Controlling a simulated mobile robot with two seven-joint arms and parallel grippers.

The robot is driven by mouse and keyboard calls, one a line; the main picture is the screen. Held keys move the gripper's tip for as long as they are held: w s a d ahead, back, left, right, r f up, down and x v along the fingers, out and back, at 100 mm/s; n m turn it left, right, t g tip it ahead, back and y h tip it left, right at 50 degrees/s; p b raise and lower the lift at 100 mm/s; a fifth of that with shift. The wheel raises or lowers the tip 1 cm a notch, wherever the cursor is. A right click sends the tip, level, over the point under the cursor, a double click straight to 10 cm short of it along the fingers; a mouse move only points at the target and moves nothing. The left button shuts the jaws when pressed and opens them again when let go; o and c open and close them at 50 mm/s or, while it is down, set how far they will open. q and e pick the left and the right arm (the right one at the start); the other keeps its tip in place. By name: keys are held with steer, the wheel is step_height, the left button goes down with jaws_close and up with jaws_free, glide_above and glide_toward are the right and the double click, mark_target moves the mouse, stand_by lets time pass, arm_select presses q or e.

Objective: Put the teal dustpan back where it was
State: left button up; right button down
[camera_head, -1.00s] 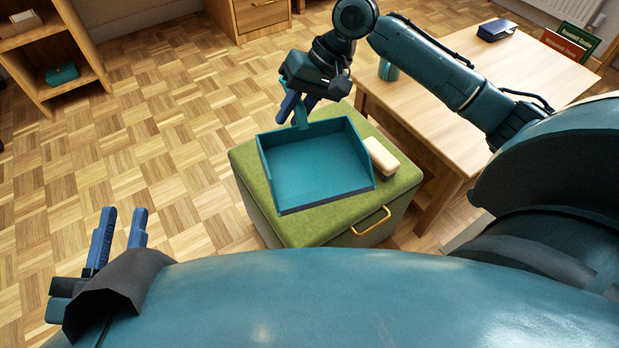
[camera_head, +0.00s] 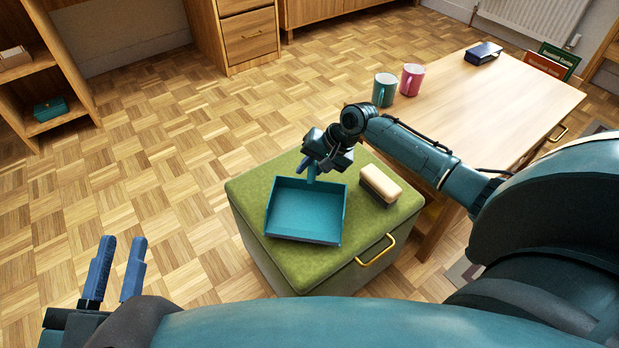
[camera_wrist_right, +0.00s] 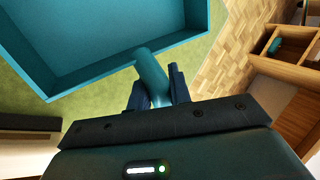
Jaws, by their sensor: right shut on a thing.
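The teal dustpan (camera_head: 306,213) is at the green ottoman's top (camera_head: 258,183), its open edge toward me and its handle pointing away. I cannot tell whether it rests on the cushion or is just above it. My right gripper (camera_head: 309,172) is shut on the dustpan's handle. In the right wrist view the handle (camera_wrist_right: 152,78) runs between the fingers (camera_wrist_right: 157,92), and the pan (camera_wrist_right: 95,35) extends beyond. My left gripper (camera_head: 118,270) is empty at the lower left, its two blue fingers apart, away from the ottoman.
A cream-topped brush (camera_head: 380,184) lies on the ottoman right of the dustpan. The wooden table (camera_head: 480,105) behind it holds a teal mug (camera_head: 384,90), a pink mug (camera_head: 411,80) and a dark case (camera_head: 483,53). A shelf (camera_head: 60,70) stands far left. The floor at left is clear.

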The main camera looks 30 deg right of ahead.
steer(key=shift+f, duration=0.9)
arm_select(q)
steer(key=shift+w+r+m+t+h, duration=0.3)
steer(key=shift+r+m+h, duration=0.1)
steer(key=shift+r, duration=0.3)
arm_select(e)
steer(key=shift+r, duration=0.1)
steer(key=c, duration=1.3)
jaws_free()
arm_select(q)
steer(key=shift+a, duration=0.1)
